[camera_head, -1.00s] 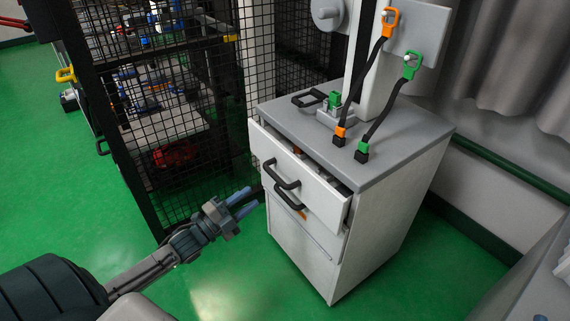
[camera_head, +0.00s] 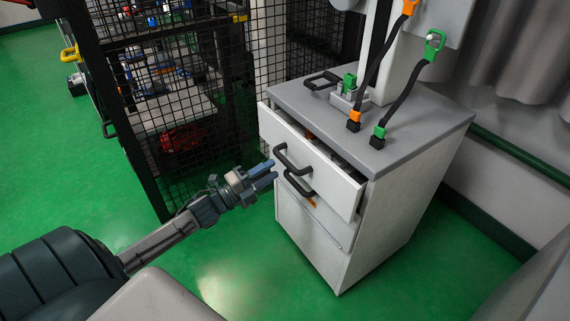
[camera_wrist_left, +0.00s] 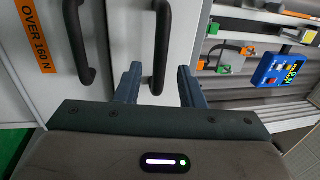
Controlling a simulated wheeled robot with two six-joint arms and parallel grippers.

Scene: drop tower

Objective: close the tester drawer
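The tester drawer (camera_head: 325,172) is the top drawer of a white cabinet with a grey top. It stands partly open, with a dark gap behind its front. Its black handle (camera_head: 291,160) is on the front; in the left wrist view this handle (camera_wrist_left: 162,45) lies between the finger lines, at or just beyond the tips. My left gripper (camera_head: 264,173) is open and empty, in front of the drawer at handle height. Its two blue-grey fingers (camera_wrist_left: 160,88) are spread. I cannot tell whether they touch anything. My right gripper is in neither view.
A second black handle (camera_head: 299,184) sits just below, near an orange label (camera_wrist_left: 36,35). A tester column (camera_head: 378,60) with orange and green straps stands on the cabinet top. A black mesh cage (camera_head: 180,90) is behind on the left. The green floor (camera_head: 230,265) in front is clear.

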